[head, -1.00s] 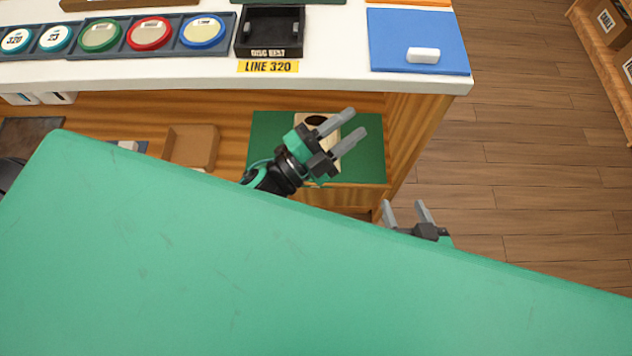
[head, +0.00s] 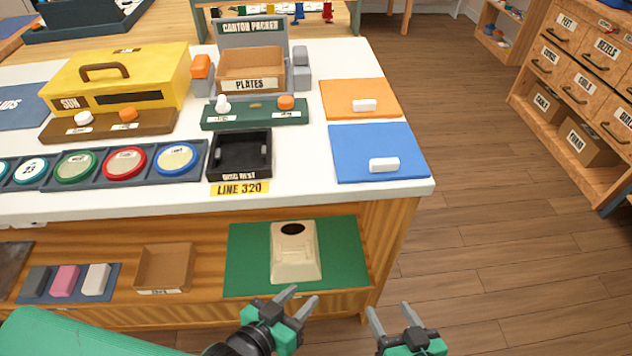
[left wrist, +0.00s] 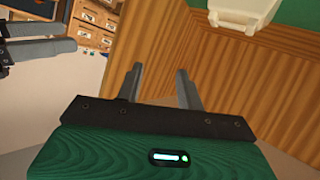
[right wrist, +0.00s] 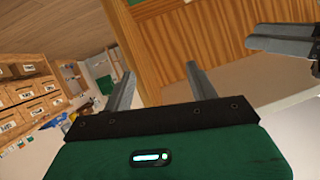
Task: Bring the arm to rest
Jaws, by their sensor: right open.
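My left gripper (head: 291,303) is open and empty, low in the head view, in front of the counter's lower shelf. In the left wrist view its two fingers (left wrist: 161,86) stand apart with nothing between them. My right gripper (head: 389,312) is open and empty, to the right of the left one, over the floor by the counter's right end. In the right wrist view its fingers (right wrist: 162,82) are also apart with nothing between them. A cream phone housing (head: 296,262) with a dark round hole stands on a green mat (head: 247,262) on the lower shelf.
The white counter top (head: 300,190) holds colored discs in a rack (head: 98,182), a black disc rest tray (head: 241,158), blue (head: 350,168) and orange (head: 338,98) mats, and a yellow box (head: 150,75). Open wooden floor (head: 500,240) lies to the right.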

